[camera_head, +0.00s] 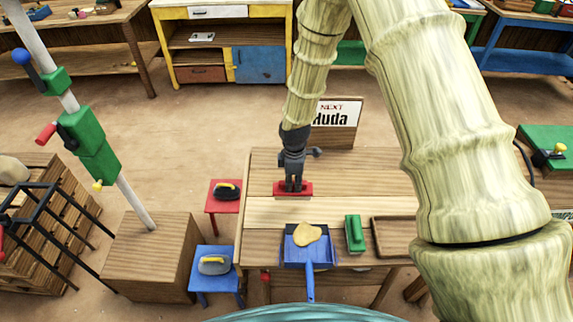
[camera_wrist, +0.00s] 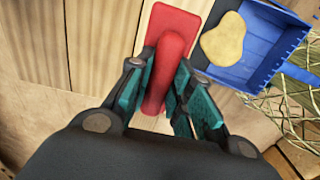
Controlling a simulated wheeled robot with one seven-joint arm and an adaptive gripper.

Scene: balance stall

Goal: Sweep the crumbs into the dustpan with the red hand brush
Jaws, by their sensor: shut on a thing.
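The red hand brush (camera_head: 293,189) is on the wooden table, behind the dustpan in the head view. My gripper (camera_head: 293,180) is shut on its handle. In the wrist view the red brush (camera_wrist: 172,50) sits between the teal-padded fingers of my gripper (camera_wrist: 155,95). The blue dustpan (camera_head: 296,262) lies at the table's near edge, its handle pointing towards me. A tan, flat-looking patch of crumbs (camera_head: 307,234) is in the dustpan by its far edge; it also shows in the wrist view (camera_wrist: 222,40). I cannot tell whether the brush's underside touches the table.
A green brush-like block (camera_head: 354,233) lies right of the dustpan. A shallow wooden tray (camera_head: 375,238) is further right. A sign (camera_head: 338,113) stands at the table's back. Red (camera_head: 216,208) and blue (camera_head: 205,282) stools are on the left. The table's left part is clear.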

